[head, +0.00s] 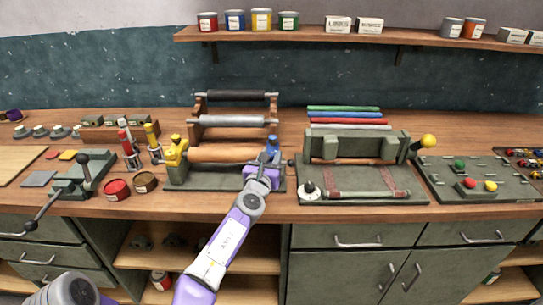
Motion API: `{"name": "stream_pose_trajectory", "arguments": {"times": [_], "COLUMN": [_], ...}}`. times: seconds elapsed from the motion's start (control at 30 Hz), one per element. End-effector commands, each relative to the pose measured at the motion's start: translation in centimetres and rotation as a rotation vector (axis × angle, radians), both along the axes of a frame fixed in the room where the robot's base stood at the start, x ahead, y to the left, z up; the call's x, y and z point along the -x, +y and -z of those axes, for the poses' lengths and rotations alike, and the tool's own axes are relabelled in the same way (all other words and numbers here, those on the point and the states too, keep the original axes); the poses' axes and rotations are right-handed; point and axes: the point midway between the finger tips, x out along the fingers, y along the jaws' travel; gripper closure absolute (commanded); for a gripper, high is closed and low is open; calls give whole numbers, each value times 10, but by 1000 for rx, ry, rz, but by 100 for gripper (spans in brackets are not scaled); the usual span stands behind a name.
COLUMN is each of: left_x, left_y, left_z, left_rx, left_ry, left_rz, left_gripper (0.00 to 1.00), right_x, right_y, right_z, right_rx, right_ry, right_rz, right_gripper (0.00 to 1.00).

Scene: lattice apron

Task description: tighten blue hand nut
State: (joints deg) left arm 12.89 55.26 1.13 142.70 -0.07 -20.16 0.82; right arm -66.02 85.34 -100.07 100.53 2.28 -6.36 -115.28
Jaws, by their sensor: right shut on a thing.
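The blue hand nut (272,143) sits on top of the right-hand post of the roller stand (202,186) at the middle of the bench. My right gripper (268,158) reaches up to it from the front and is shut on it. The gripper and wrist cover the lower part of the nut and the blue post under it. My left gripper is out of view; only part of my left arm shows at the lower left.
A press with a yellow-knobbed lever (428,141) stands close to the right of the gripper. A board with coloured knobs (479,184) is farther right. A shelf (340,36) with cans runs above.

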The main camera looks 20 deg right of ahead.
Motion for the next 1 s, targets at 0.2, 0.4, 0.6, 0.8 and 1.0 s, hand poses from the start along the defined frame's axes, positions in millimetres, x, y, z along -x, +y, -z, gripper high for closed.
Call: {"name": "stream_pose_trajectory", "arguments": {"times": [0.2, 0.4, 0.6, 0.8, 1.0], "left_x": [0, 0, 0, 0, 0], "left_y": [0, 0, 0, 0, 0], "left_z": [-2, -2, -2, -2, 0], "left_rx": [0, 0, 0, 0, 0], "left_ry": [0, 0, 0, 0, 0], "left_rz": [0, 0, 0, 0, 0], "left_gripper": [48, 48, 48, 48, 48], "right_x": [0, 0, 0, 0, 7], "right_y": [0, 0, 0, 1, 6], "right_z": [1, 1, 1, 1, 1], "right_rx": [-2, -3, -2, -1, -1], "right_ry": [-2, -3, -2, -3, -3], "right_rz": [34, 33, 32, 31, 30], "right_gripper": [94, 94, 38, 38, 38]}}
